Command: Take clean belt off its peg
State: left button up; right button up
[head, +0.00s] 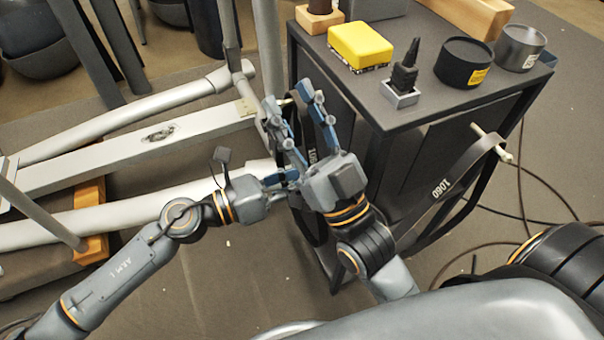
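A dark belt (312,156) with pale lettering hangs on the left side of the black cart, near a peg (287,102). My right gripper (296,101) is open, its two fingers spread on either side of the upper part of this belt. I cannot tell whether they touch it. My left gripper (287,178) is low beside the right one, pointing right toward the belt; its fingertips are partly hidden. A second dark belt (440,188), marked 1060, hangs from a pale peg (490,142) on the cart's right side. I cannot tell which belt is the clean one.
The cart top (420,108) holds a yellow box (359,46), a black tool in a small block (403,72), a black cup (464,62) and a grey cup (520,47). A pale metal frame (150,140) lies at left. Cables (545,178) run over the floor at right.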

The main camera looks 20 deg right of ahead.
pick_arm(q)
jog(key=shift+d, duration=0.25)
dwell(0.4)
grip_shut()
